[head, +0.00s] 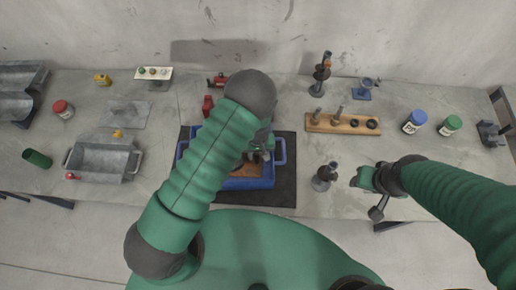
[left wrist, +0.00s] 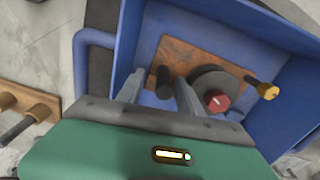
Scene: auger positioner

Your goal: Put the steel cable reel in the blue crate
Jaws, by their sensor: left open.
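The blue crate (head: 250,184) stands at the middle of the bench, partly hidden by my left arm in the head view. In the left wrist view the crate (left wrist: 285,118) holds a brown board (left wrist: 185,58) with a dark peg (left wrist: 163,82), a grey disc (left wrist: 212,84) with a red hex knob, and a yellow-tipped rod (left wrist: 265,88). I cannot tell whether the grey disc is the steel cable reel. My left gripper (left wrist: 158,88) is open over the crate, the dark peg showing between its fingers. My right gripper (head: 364,182) is over the bench's front edge, right of the crate.
A black mat (head: 285,195) lies under the crate. A grey post on a round base (head: 322,178) stands to its right. A wooden peg board (head: 343,124) and jars (head: 414,121) are at the right. A metal tray (head: 103,160) is at the left.

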